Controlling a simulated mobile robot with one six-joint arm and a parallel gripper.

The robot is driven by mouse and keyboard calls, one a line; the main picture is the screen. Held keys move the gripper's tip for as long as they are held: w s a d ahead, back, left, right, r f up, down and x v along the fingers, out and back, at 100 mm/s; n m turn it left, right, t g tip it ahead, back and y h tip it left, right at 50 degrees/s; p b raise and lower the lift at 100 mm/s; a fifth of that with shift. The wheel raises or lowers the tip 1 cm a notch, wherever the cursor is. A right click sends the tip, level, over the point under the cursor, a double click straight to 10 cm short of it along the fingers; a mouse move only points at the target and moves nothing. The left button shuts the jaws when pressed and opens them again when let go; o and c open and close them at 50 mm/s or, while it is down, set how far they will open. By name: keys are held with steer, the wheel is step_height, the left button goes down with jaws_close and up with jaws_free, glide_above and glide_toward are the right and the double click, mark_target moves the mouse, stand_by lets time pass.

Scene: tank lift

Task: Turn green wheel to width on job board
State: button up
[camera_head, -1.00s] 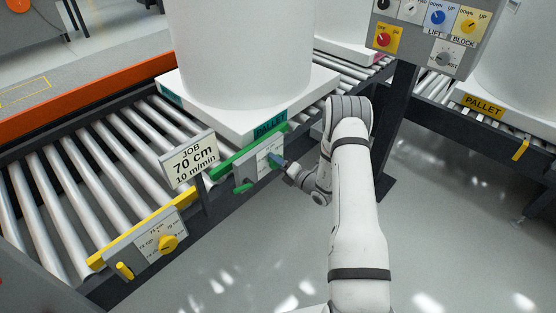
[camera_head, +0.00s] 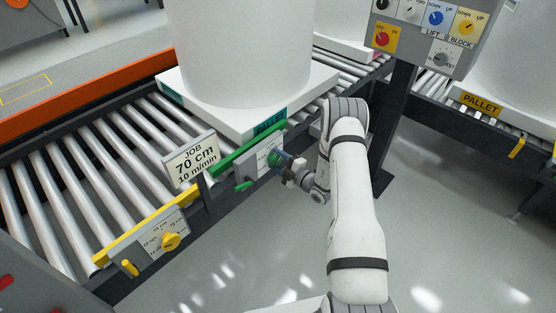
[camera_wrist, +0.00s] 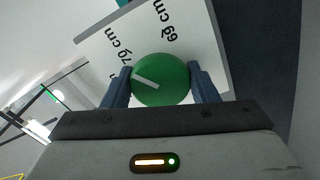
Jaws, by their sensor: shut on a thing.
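The green wheel (camera_wrist: 172,88) is a round knob with a white pointer line that slants to the upper left in the wrist view. My gripper (camera_wrist: 161,82) has its blue fingers shut on it, one on each side. The white scale plate (camera_wrist: 205,45) behind it shows "69 cm" and a label that looks like "70 cm"; further marks are hidden. The pointer lies on the side of the "70 cm" label, but its exact mark is unclear. In the head view my gripper (camera_head: 281,161) is at the green rail's plate. The job board (camera_head: 190,160) reads "70 cm" and "10 m/min".
A green handle (camera_head: 243,186) sits left of the plate. A yellow rail with a yellow knob (camera_head: 171,241) is nearer. A pallet with a large white tank (camera_head: 240,50) stands on the rollers. A control panel (camera_head: 428,35) is at upper right.

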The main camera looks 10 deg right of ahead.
steer(key=shift+d+m, duration=0.15)
steer(key=shift+m, duration=0.25)
steer(key=o, duration=1)
steer(key=p+v, duration=0.1)
steer(key=v, duration=0.6)
steer(key=shift+s+d, duration=0.15)
steer(key=shift+s, duration=0.1)
